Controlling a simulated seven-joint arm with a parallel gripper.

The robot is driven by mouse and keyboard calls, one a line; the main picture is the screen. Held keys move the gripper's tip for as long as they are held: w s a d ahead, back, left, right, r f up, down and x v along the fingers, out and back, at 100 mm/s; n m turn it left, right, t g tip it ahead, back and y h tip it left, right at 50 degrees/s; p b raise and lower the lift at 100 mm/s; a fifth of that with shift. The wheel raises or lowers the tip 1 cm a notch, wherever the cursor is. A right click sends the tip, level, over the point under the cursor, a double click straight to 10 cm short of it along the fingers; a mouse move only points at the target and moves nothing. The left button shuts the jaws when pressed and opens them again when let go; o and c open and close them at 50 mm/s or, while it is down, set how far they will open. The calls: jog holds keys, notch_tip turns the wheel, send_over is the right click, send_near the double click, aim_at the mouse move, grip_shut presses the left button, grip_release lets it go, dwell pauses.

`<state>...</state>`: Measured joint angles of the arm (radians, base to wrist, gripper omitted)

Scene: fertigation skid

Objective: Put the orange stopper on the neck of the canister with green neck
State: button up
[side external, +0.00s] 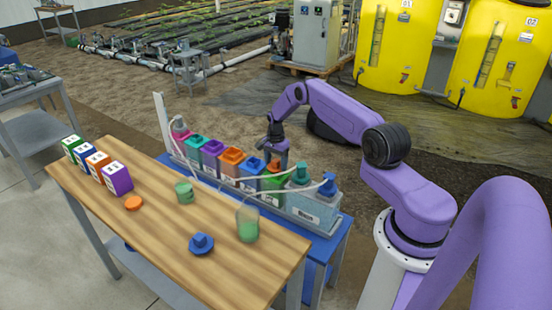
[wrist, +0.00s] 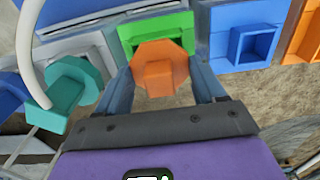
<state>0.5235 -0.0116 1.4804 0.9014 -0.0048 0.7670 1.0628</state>
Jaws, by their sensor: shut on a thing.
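My gripper (wrist: 163,85) is shut on the orange stopper (wrist: 160,68), which sits between its two fingers in the wrist view. The stopper has an octagonal flange and a raised block. It overlaps the near edge of the green canister (wrist: 185,45) in that view and hides its neck. I cannot tell whether stopper and neck touch. In the side external view, my gripper (side external: 276,153) is just behind and above the green canister (side external: 272,182), which stands in the row on the blue bench.
A blue canister (wrist: 257,42) with a square neck stands beside the green one. On the other side are a teal stopper (wrist: 70,90) and a white tube.

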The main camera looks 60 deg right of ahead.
jog(key=shift+f, duration=0.25)
jog(key=o, duration=1.1)
notch_tip(320, 180, up, 18)
jog(key=shift+f, duration=0.25)
